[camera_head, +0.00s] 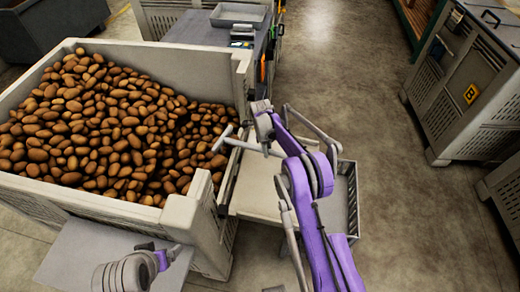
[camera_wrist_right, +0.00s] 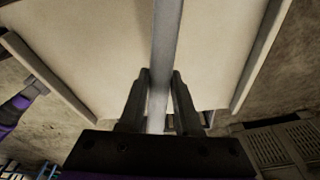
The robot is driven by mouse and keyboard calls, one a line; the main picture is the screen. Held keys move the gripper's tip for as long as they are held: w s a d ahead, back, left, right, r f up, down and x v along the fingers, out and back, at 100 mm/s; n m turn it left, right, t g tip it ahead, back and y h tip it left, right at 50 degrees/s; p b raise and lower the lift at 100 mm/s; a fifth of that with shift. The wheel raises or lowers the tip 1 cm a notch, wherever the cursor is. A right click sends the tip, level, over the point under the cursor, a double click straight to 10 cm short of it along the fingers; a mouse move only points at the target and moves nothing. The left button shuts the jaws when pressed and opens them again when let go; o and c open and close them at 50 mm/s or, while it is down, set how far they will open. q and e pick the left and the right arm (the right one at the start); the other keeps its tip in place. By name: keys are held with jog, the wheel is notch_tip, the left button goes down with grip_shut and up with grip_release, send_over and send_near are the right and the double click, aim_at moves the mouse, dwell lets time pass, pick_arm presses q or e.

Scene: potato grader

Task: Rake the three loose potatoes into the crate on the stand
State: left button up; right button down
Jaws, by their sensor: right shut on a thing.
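My right gripper (camera_head: 266,146) is shut on the light grey handle of a rake. The rake's crossbar head (camera_head: 222,138) is at the gap in the big bin's right side. In the right wrist view, the handle (camera_wrist_right: 161,55) runs between both fingers, above a pale tray (camera_wrist_right: 215,45) with raised side rims. The tray also shows in the head view (camera_head: 255,185), beside the bin. A grey slatted crate (camera_head: 353,200) is at its right, partly hidden by my purple arm. My left arm is at the bottom left; its finger state is unclear. I cannot pick out three loose potatoes.
The big bin (camera_head: 100,208) at left is heaped with potatoes (camera_head: 90,130). A dark bench (camera_head: 205,28) with a grey tray (camera_head: 238,14) stands behind it. Grey slatted bins (camera_head: 450,110) stand at the right. The concrete floor (camera_head: 340,80) between is clear.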

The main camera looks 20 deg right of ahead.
pick_arm(q)
jog(key=f+b, duration=0.6)
jog(key=s+f+b, duration=0.1)
jog(key=f+b, duration=0.2)
jog(key=shift+f, duration=0.4)
jog(key=shift+f+b, duration=0.25)
jog(key=shift+b, duration=0.1)
pick_arm(e)
jog(key=s+d+f, duration=0.1)
jog(key=s+d, duration=0.5)
jog(key=d, duration=0.6)
jog(key=s+d+f, duration=0.2)
jog(key=s+d, duration=0.4)
jog(key=d, duration=0.7)
jog(key=s+d+f, duration=0.1)
jog(key=s+d, duration=0.5)
jog(key=d, duration=0.6)
jog(key=shift+d+f, duration=0.2)
jog(key=shift+f, duration=0.15)
pick_arm(q)
notch_tip(320, 180, up, 7)
jog(key=p, duration=0.6)
jog(key=shift+w+p, duration=0.25)
jog(key=shift+p, duration=0.1)
pick_arm(e)
notch_tip(320, 180, up, 14)
